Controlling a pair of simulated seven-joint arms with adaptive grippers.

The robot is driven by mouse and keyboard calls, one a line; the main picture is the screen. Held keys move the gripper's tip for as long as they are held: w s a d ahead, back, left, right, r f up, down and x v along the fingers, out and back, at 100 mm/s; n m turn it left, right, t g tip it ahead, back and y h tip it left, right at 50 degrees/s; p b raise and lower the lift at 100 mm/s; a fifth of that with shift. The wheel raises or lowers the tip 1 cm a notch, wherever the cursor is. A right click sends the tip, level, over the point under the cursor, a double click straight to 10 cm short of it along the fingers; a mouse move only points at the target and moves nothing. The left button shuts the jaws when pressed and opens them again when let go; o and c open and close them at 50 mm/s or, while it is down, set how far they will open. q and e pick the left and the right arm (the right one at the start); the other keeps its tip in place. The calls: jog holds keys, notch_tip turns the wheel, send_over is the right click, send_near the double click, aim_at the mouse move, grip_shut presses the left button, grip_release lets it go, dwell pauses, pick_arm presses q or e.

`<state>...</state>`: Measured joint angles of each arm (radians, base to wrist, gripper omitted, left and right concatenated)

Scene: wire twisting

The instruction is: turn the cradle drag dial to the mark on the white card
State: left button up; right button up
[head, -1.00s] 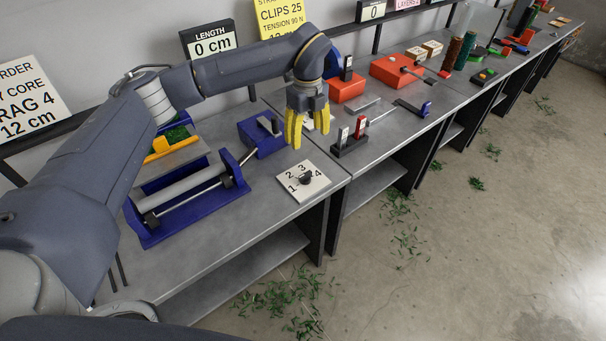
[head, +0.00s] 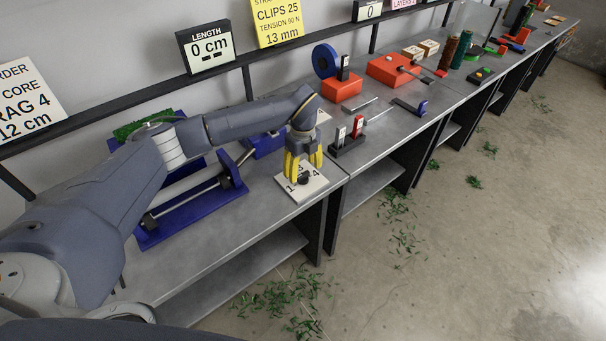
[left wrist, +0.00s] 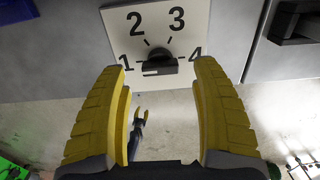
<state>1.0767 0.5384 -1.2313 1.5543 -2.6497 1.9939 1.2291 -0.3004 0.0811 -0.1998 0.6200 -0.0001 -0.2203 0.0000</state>
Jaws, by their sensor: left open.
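The dial is a black knob (head: 303,179) on a square white plate (head: 292,193) numbered 1 to 4, near the bench's front edge. In the left wrist view the knob (left wrist: 160,62) lies on the plate (left wrist: 119,21), its long body roughly along the 1–4 line; its exact setting is unclear. My left gripper (head: 304,172) points down over the plate, yellow fingers open. In the left wrist view its fingertips (left wrist: 163,68) stand either side of the knob, apart from it. My right gripper is not identifiable.
A blue cradle (head: 190,211) with a roller stands left of the dial, partly behind my arm. A black stand (head: 347,148) with red and white levers is close behind right. A small pronged thing (left wrist: 137,125) shows below in the left wrist view, too small to identify.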

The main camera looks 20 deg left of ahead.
aim_at(303, 177)
pick_arm(q)
jog(key=shift+f, duration=1.45)
jog(key=shift+c, duration=0.4)
grip_shut()
